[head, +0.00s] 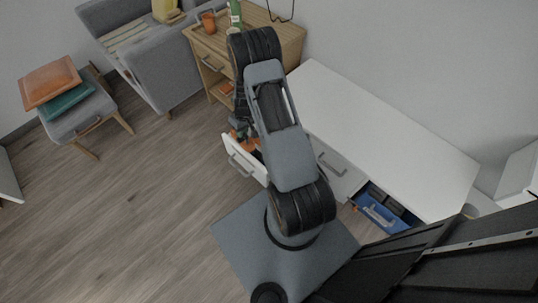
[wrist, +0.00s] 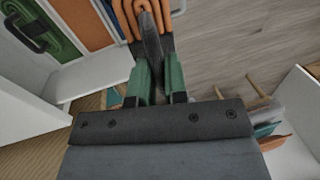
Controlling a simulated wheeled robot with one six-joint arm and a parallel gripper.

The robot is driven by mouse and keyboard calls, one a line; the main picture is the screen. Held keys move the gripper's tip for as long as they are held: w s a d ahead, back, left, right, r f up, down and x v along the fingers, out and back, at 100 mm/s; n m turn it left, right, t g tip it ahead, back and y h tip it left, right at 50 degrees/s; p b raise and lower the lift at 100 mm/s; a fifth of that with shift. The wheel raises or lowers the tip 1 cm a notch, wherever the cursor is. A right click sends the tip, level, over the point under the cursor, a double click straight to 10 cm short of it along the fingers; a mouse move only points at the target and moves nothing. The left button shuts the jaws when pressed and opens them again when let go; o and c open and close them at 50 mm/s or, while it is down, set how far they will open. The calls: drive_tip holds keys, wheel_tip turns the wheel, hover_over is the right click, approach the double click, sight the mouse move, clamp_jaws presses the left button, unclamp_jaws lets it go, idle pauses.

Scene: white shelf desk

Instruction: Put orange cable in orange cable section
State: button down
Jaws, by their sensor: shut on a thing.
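The orange cable (wrist: 127,18) is a coiled bundle beyond my fingertips at the top of the wrist view. My gripper (wrist: 158,75) has green fingers closed around a dark grey piece that joins the orange coil. The orange cable section (wrist: 92,22) is an orange-floored compartment in an open white drawer at upper left, beside a green section (wrist: 58,35) holding a coiled green cable. The held cable appears to the right of the orange section; its height above the drawer is unclear. In the head view, orange (head: 252,142) shows by the open white drawer (head: 243,160), and my arm hides much of it.
A white desk (head: 390,130) stands right of the drawer. A blue-fronted drawer (head: 376,216) is open under it. A wooden cabinet (head: 215,60) with an orange cup (head: 208,21) stands behind. A grey stool with cushions (head: 52,80) is at left. The floor at left is clear.

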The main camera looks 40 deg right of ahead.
drive_tip(key=d+f+b, duration=0.9)
drive_tip(key=d+b, duration=0.5)
drive_tip(key=d, duration=0.1)
drive_tip(key=shift+n, duration=0.4)
drive_tip(key=shift+a+f+b, duration=0.2)
drive_tip(key=shift+f+b, duration=1.8)
drive_tip(key=shift+f, duration=2.65)
drive_tip(key=shift+f, duration=0.1)
